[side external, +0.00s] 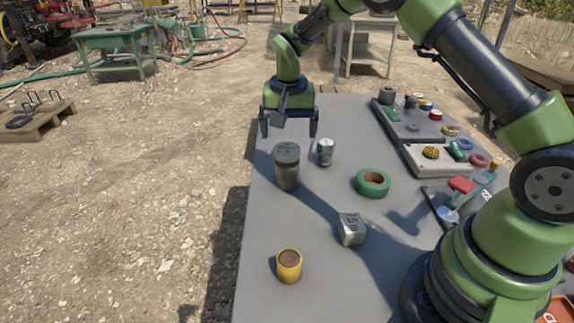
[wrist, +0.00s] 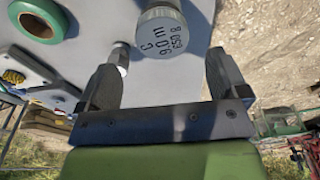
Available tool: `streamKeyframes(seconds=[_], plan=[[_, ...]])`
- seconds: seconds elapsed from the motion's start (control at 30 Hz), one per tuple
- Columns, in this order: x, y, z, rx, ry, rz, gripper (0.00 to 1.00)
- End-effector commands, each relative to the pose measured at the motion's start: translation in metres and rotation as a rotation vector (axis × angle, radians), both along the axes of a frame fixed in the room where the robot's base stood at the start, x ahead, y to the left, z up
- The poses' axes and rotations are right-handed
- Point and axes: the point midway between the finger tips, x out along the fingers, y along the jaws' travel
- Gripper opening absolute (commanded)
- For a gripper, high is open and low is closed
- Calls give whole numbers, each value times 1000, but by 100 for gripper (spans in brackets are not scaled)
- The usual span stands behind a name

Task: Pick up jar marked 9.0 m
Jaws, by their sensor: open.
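The jar marked 9.0 m (side external: 287,172) is a grey cylinder standing upright on the grey table, with a marked lid. In the wrist view its lid (wrist: 162,32) reads "C 9.0 m 650 g", beyond the fingertips and roughly centred between them. My gripper (side external: 289,130) is open and empty, above and slightly behind the jar in the side view, apart from it. In the wrist view my gripper (wrist: 167,62) has its fingers spread on both sides, wider than the lid.
A small metal canister (side external: 326,152) stands close right of the jar; it shows beside the left finger (wrist: 120,57). A green tape roll (side external: 362,186), a metal block (side external: 351,230) and a yellow cup (side external: 289,268) are nearer. Trays with small parts (side external: 436,166) lie right. The table's left edge is close.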

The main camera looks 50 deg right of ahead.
Motion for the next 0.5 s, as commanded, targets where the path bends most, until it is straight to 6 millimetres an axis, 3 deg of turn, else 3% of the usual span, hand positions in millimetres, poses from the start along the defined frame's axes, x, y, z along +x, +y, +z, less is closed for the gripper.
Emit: streamKeyframes(seconds=[0.5], plan=[[3,1,-66,1,3,1,92]])
